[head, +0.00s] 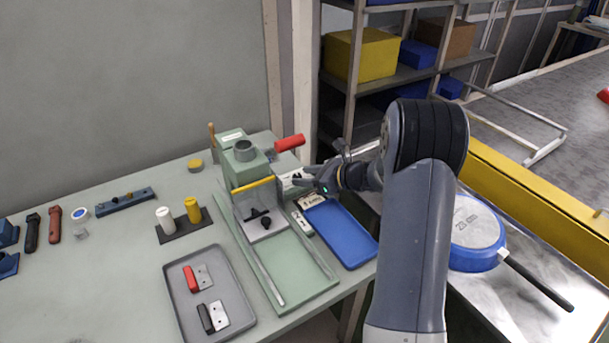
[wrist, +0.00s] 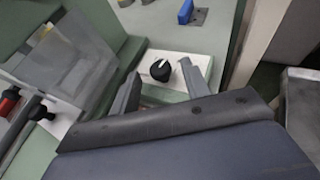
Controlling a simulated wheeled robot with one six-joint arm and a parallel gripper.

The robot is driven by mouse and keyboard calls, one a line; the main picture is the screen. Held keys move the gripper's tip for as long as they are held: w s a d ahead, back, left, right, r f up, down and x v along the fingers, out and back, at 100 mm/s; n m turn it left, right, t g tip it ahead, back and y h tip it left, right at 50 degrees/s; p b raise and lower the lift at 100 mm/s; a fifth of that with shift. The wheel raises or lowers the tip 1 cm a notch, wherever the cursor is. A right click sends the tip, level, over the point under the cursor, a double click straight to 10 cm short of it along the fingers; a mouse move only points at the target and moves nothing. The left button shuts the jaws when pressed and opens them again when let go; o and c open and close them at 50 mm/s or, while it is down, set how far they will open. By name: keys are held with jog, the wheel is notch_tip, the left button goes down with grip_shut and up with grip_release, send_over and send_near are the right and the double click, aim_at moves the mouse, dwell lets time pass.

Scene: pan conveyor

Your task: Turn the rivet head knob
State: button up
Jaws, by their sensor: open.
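The rivet head knob (wrist: 160,70) is round and black with a white pointer line. It sits on a white plate on the side of the green riveting machine (head: 243,165). My gripper (head: 302,184) is beside the machine's right side, under the red handle. In the wrist view my gripper (wrist: 158,76) is open, with one finger on each side of the knob. I cannot tell whether either finger touches it. The pointer line slants toward the upper right in that view.
A clear guard with a yellow bar (head: 253,185) is at the machine's front. The red handle (head: 289,143) sticks out above my gripper. A blue tray (head: 345,235) lies below my arm. A grey tray (head: 238,309) holds red- and black-handled parts. A blue pan (head: 474,262) is at right.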

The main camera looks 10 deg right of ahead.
jog(key=shift+w+a+f, duration=0.15)
jog(key=shift+w+a, duration=0.15)
jog(key=shift+a, duration=0.05)
jog(key=shift+c, duration=0.3)
